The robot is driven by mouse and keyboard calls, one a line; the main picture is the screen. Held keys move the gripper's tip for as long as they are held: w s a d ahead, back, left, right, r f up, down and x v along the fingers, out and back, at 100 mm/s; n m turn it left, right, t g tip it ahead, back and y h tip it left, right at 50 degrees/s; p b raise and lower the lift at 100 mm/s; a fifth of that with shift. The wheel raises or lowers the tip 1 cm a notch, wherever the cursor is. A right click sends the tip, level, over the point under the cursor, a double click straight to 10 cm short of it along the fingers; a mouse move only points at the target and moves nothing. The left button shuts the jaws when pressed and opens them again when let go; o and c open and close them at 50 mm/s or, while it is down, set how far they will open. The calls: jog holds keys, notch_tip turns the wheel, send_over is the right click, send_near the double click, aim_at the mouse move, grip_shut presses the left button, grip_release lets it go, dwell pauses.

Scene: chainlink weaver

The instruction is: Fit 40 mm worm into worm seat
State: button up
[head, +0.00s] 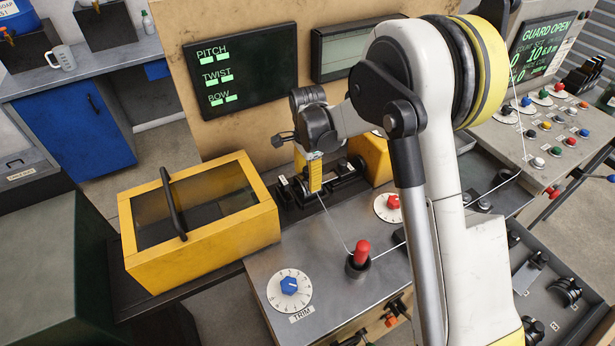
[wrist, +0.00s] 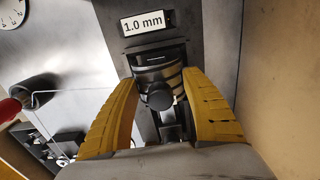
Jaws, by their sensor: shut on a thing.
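My gripper (head: 315,190) points down over a dark fixture (head: 345,186) behind the metal bench top. In the wrist view, its yellow fingers (wrist: 160,76) are closed on both sides of a dark ribbed cylinder with a round end knob, which looks like the worm (wrist: 158,98). In the head view the fingers mostly hide the worm. The worm seat appears to be in the dark fixture, under the fingers. I cannot tell whether the worm is touching it or lies fully down in it. A "1.0 mm" label (wrist: 147,23) is just beyond the worm.
A yellow windowed guard (head: 200,255) with a black handle stands open, left of the fixture. A red-topped post (head: 361,254) with a thin wire and a TRIM dial (head: 289,288) are in front. A grey tray (head: 534,305) at right holds several dark parts.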

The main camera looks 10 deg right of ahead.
jog(key=shift+f+b, duration=0.6)
jog(key=shift+b, duration=0.1)
dwell(1.0)
jog(key=o, duration=1.5)
jog(key=shift+c, duration=0.2)
jog(key=shift+r+p, duration=2.25)
jog(key=shift+r, duration=1.8)
